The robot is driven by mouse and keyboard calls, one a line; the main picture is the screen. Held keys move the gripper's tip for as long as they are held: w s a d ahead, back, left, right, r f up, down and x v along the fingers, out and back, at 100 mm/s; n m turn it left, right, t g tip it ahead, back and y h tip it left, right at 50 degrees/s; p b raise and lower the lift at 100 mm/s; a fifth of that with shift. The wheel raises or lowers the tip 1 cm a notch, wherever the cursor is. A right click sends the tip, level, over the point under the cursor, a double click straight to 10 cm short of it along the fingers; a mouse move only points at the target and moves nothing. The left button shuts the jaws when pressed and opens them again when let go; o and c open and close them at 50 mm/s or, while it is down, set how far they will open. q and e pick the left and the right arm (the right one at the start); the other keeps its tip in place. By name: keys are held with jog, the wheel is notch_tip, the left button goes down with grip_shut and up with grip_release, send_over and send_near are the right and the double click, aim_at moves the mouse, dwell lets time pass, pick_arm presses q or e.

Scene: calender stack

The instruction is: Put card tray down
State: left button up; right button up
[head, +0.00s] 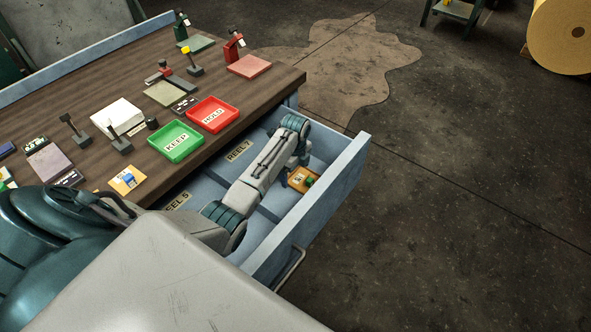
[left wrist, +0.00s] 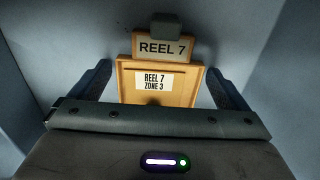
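A small wooden card tray (head: 303,179) is down inside the open drawer, close to its front wall. In the left wrist view the card tray (left wrist: 185,92) carries a "REEL 7 ZONE 3" label, and a "REEL 7" plate with a grey-green block is at its far end. My left gripper (left wrist: 160,85) points down into the drawer. Its two dark fingers are on either side of the tray, with what looks like a narrow gap at each side. In the head view my left arm hides the fingertips (head: 291,181) and part of the tray. My right gripper is not in view.
The drawer (head: 310,215) has dividers, a "REEL 7" label and another reel label. On the desk (head: 80,100) are a green KEEP tray (head: 175,142), a red HOLD tray (head: 212,115), another small wooden tray (head: 127,180) and several stamps. The floor right of the drawer is clear.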

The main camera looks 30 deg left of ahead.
aim_at(295, 176)
pick_arm(q)
notch_tip(295, 176, up, 12)
jog(key=shift+r+b, duration=0.15)
jog(key=shift+b, duration=0.2)
dwell(0.4)
